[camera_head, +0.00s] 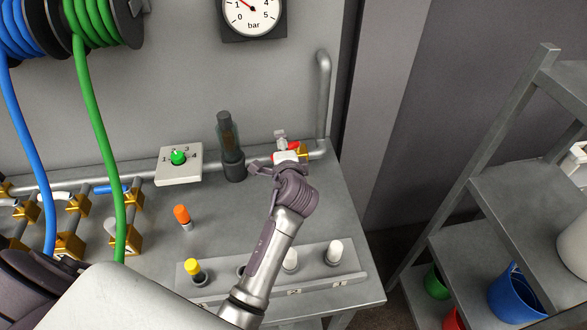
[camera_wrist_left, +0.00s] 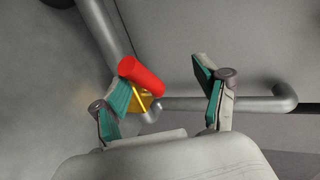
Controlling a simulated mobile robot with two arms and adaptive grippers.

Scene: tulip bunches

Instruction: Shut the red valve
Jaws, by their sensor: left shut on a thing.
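The red valve has a thick red handle (camera_wrist_left: 142,76) and a brass body (camera_wrist_left: 146,101) on a grey pipe. In the head view its red part (camera_head: 282,145) shows just beyond my gripper, near the pipe's right end. My left gripper (camera_head: 281,160) is at the valve and hides part of it. In the left wrist view its teal-padded fingers (camera_wrist_left: 162,80) stand on either side of the handle, which lies beside the left finger. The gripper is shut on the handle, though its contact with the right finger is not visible. My right gripper is not in view.
A box with a green knob (camera_head: 178,157) and a dark cylinder (camera_head: 230,150) stand left of the valve. The grey pipe (camera_head: 324,95) rises to its right. An orange-capped peg (camera_head: 183,217) and a peg block (camera_head: 333,273) are nearer. A shelf (camera_head: 520,205) stands right.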

